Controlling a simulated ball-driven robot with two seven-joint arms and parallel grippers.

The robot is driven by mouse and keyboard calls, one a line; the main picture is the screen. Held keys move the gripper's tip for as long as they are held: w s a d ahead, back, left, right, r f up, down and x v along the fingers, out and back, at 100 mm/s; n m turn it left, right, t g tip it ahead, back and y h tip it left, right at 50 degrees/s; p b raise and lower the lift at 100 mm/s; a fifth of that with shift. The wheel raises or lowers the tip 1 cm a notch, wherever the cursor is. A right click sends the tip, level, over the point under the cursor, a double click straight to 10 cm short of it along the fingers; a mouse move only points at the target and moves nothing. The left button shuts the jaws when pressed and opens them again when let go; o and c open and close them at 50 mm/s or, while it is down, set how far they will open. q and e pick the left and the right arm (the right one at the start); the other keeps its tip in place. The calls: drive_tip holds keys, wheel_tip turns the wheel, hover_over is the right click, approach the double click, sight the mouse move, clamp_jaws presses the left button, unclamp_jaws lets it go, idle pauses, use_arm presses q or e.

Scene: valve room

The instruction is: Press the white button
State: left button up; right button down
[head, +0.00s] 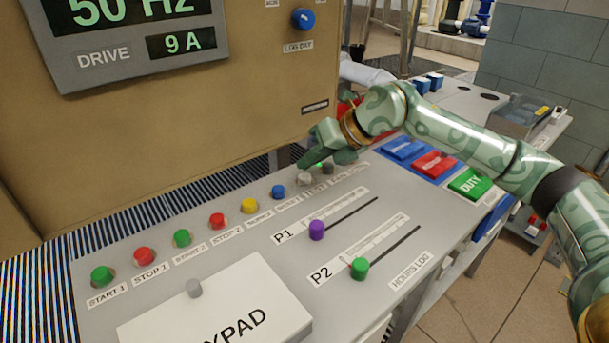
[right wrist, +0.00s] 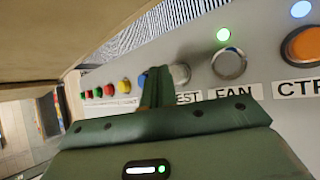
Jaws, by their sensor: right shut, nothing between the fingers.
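A row of round push buttons runs along the grey console. The whitish button (head: 304,178) above the TEST label stands right of the blue button (head: 278,191). My right gripper (head: 310,160) is shut and empty, its fingertips close above and behind the whitish button. In the right wrist view the shut fingers (right wrist: 157,85) partly cover the TEST label, and the whitish button (right wrist: 181,74) shows just right of their tips. I cannot tell whether they touch it. My left gripper is not in view.
A grey FAN button (right wrist: 229,66) with a green lamp and an orange button (right wrist: 302,45) lie further right. Purple (head: 316,230) and green (head: 359,268) slider knobs and a keypad cover (head: 215,305) sit nearer. A tan cabinet (head: 150,120) rises behind.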

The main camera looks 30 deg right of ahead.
sight(310, 177)
drive_tip(key=shift+f, duration=0.1)
idle(0.5)
drive_tip(key=shift+f, duration=0.3)
drive_tip(key=shift+f, duration=0.5)
idle(0.5)
drive_tip(key=shift+r, duration=0.1)
use_arm(q)
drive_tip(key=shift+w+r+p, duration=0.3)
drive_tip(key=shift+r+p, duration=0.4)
drive_tip(key=shift+p, duration=0.1)
use_arm(e)
drive_tip(key=shift+r, duration=0.85)
